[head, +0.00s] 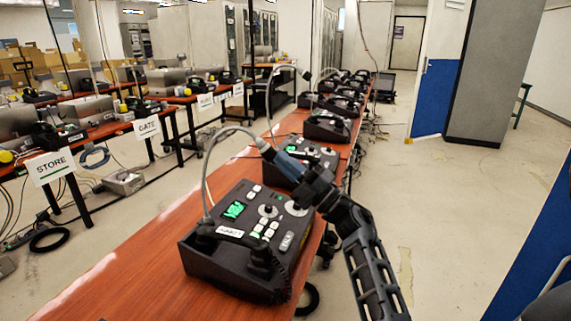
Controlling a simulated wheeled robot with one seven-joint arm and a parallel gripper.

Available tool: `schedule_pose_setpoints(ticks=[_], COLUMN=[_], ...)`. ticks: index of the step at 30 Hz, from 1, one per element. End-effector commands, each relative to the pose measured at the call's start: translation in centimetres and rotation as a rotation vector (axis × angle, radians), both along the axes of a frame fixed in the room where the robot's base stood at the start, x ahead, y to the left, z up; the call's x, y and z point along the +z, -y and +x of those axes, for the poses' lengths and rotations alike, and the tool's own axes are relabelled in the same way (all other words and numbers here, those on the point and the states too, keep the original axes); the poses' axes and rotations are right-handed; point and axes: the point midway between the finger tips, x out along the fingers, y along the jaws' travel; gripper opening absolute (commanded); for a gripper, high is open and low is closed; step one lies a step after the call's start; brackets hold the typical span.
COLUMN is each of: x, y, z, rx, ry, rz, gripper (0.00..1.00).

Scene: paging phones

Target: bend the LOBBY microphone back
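The microphone's end meets the tip of my gripper (272,155), which reaches in from the lower right above the console. Whether the fingers are closed around it is hidden by the gripper itself.
A second console (305,155) stands just behind, with more farther along the table (150,270). Another table row at left carries signs STORE (50,167) and GATE (146,127). Cables lie on the floor. The floor right of the table is mostly open, beside a grey pillar (497,75).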

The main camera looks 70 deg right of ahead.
Motion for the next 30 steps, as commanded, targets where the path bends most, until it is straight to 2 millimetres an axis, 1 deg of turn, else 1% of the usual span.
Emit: schedule_pose_setpoints(ticks=[5,10,15,19,30], x=[-1.3,-2.9,-3.9,-4.1,-4.1], y=[-0.2,-0.4,-0.5,-0.6,-0.6], z=[-1.9,-4.3,-5.9,-6.3,-6.3], rx=[-0.001,0.000,0.000,0.000,0.001], ry=[0.002,0.001,0.000,0.000,-0.001], rz=[-0.002,0.000,0.000,0.000,0.001], gripper=[0.00,0.00,0.00,0.00,0.00])
